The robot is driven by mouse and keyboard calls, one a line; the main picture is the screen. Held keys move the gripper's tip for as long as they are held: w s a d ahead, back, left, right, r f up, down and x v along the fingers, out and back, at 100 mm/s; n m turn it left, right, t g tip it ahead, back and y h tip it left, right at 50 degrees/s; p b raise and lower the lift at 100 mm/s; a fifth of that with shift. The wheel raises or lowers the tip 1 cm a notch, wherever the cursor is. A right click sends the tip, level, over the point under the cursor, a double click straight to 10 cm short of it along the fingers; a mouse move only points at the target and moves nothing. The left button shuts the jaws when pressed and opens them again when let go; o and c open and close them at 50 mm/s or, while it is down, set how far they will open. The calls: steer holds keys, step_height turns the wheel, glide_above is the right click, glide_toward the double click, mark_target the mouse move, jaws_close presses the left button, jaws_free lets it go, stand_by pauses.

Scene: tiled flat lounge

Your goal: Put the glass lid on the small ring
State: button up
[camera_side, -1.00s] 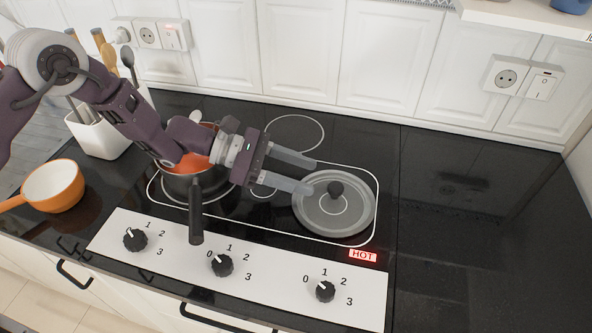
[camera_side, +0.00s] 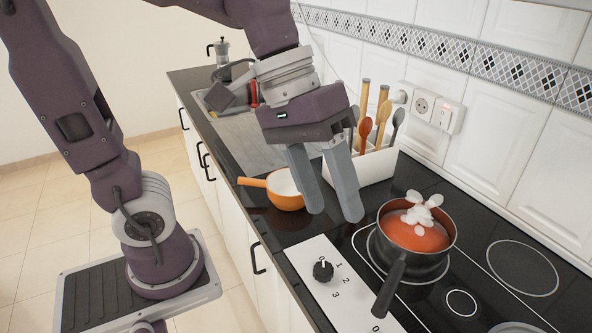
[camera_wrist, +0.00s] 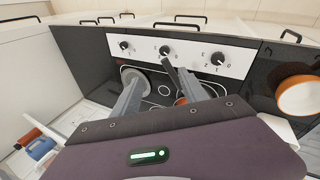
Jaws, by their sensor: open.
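The glass lid (camera_side: 517,328) shows only as a grey edge at the bottom of the side view. In the wrist view the round grey lid (camera_wrist: 128,73) lies flat on the hob, partly hidden behind one finger. The small ring (camera_side: 461,303) is a bare white circle on the black hob, between the pot and the lid; it also shows in the wrist view (camera_wrist: 164,90). My gripper (camera_side: 334,212) is open and empty, fingers pointing down. It hangs above the counter in front of the utensil box, left of the pot and away from the lid.
A dark pot (camera_side: 416,246) with red contents and white lumps stands on the left hob ring, its handle toward the front. A larger bare ring (camera_side: 522,268) lies behind. An orange pan (camera_side: 285,190) and a white utensil box (camera_side: 362,166) stand left of the pot.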

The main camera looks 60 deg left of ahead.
steer(key=s+a+f+m+t+y, duration=0.1)
steer(key=s+a+m+t+y, duration=0.1)
steer(key=s+a, duration=0.4)
steer(key=a+t+y, duration=0.1)
steer(key=a+y, duration=0.1)
steer(key=a, duration=0.2)
steer(key=shift+s+a+m+t+y, duration=0.2)
steer(key=shift+s+m+t+y, duration=0.1)
steer(key=shift+s+m, duration=0.1)
